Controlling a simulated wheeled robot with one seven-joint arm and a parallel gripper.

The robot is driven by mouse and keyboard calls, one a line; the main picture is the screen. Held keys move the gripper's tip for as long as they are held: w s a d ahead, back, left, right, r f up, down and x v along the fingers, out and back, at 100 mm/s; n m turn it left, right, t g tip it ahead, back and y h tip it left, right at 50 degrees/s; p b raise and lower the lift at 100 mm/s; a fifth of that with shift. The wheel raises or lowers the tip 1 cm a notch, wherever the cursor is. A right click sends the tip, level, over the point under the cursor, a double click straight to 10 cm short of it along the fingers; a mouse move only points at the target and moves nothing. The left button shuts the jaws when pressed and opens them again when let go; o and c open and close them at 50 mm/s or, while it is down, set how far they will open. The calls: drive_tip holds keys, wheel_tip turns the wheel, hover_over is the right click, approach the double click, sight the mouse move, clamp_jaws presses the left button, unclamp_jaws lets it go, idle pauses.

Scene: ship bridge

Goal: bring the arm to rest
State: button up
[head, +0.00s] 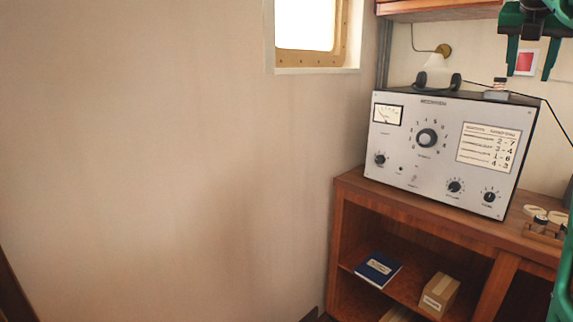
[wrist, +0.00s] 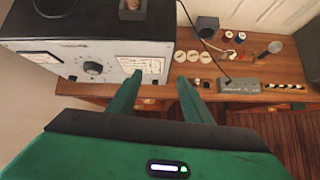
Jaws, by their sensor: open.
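My gripper (head: 532,58) is at the top right of the head view, with its two green fingers apart and nothing between them. In the wrist view its fingers (wrist: 156,90) point towards the wooden desk (wrist: 205,103), and the gap between them is empty. In the head view the gripper appears in front of and above the right end of the grey radio set (head: 440,150). The radio set also shows at the upper left of the wrist view (wrist: 100,59).
A headset (head: 438,80) lies on the radio set. Below are a blue book (head: 378,268) and a cardboard box (head: 439,294) on the shelf. The desk to the right holds pale discs (wrist: 193,56), several spools and a grey device (wrist: 239,86). The wall at left is bare.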

drive_tip(key=s+f+m+g+y, duration=0.1)
drive_tip(key=s+f+m+y, duration=0.15)
drive_tip(key=f+m, duration=0.65)
drive_tip(key=s+f+m+g+y, duration=0.2)
drive_tip(key=s+f+m, duration=0.15)
drive_tip(key=f, duration=1.15)
drive_tip(key=s+a+f+m+g+y, duration=0.1)
drive_tip(key=s+a+f+m, duration=0.8)
drive_tip(key=s, duration=0.3)
drive_tip(key=s+a+f+m+g+y, duration=0.1)
drive_tip(key=s+a+f+m, duration=0.8)
drive_tip(key=s, duration=0.4)
drive_tip(key=shift+f+m+g, duration=0.3)
drive_tip(key=shift+f+m, duration=0.05)
drive_tip(key=shift+f, duration=0.45)
drive_tip(key=shift+w+f, duration=0.2)
drive_tip(key=shift+w, duration=0.4)
